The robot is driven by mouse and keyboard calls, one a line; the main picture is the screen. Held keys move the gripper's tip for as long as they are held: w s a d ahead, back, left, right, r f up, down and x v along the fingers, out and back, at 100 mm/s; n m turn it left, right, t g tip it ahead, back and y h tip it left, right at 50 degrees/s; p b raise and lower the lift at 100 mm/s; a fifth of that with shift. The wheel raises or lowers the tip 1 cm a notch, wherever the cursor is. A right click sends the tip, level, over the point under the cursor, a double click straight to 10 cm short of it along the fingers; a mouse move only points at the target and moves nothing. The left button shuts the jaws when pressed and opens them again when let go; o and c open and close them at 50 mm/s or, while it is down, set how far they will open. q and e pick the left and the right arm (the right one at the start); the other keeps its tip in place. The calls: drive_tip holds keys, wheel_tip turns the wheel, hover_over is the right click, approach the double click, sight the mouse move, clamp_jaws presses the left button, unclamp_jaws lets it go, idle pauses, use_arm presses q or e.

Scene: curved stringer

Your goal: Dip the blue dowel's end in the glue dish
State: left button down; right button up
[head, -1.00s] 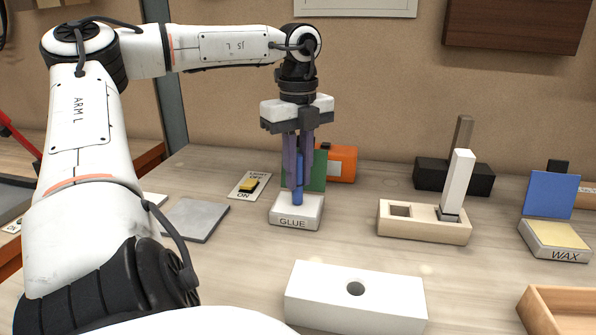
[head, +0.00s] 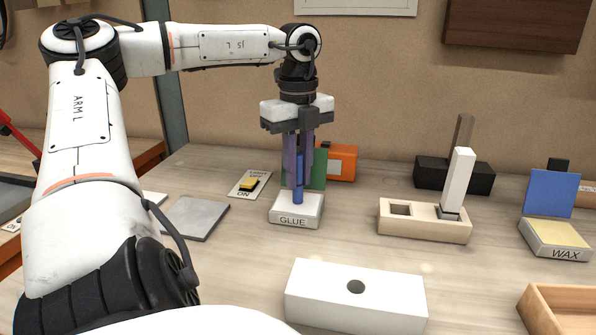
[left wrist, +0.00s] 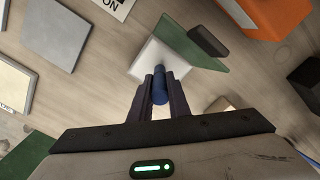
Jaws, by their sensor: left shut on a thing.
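My left gripper (head: 298,180) points straight down, with its purple fingers shut on the blue dowel (head: 298,190). The dowel is upright, and its lower end is at the glue dish (head: 297,221), a white block labelled GLUE with a green panel (head: 320,170) behind it. I cannot tell how deep the end sits in the dish. In the left wrist view the dowel (left wrist: 160,86) shows between the fingertips (left wrist: 160,97), over the pale dish (left wrist: 146,60). The fingers hide part of the dowel. My right gripper is not in view.
A white block with a round hole (head: 355,310) stands in front. A wooden block with a white peg (head: 425,222) and the wax dish (head: 555,242) are to the right. An orange box (head: 342,163) is behind the glue dish. A yellow switch (head: 249,184) and grey plate (head: 195,220) lie left.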

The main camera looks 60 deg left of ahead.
sight(298, 155)
use_arm(q)
drive_tip(key=shift+r+p, duration=2.9)
drive_tip(key=shift+r, duration=0.6)
